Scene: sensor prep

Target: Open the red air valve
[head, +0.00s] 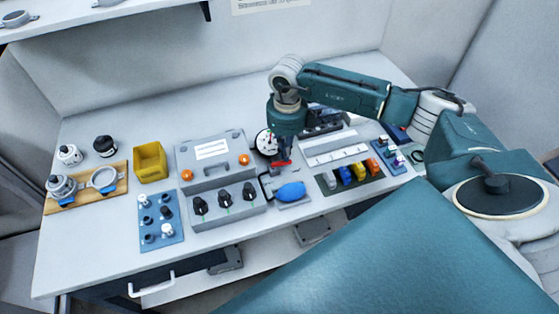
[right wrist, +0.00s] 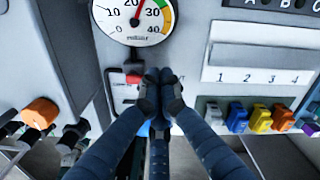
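The red air valve (head: 281,163) shows as a small red handle below the round gauge in the head view. It also shows in the right wrist view (right wrist: 133,78), just left of my fingertips. My right gripper (head: 284,152) reaches down from above, right at the valve. In the right wrist view its fingers (right wrist: 158,80) are drawn together with their tips meeting, and nothing shows between them. Whether a finger touches the red handle I cannot tell. The gauge (right wrist: 133,18) has a white dial and a red needle. My left gripper is not in view.
A blue bulb (head: 291,191) lies in front of the valve. A grey case with orange knobs (head: 214,158) stands left. A white panel (head: 330,147) and coloured connectors (head: 359,172) stand right. A yellow bin (head: 150,162) is farther left. The table's back is clear.

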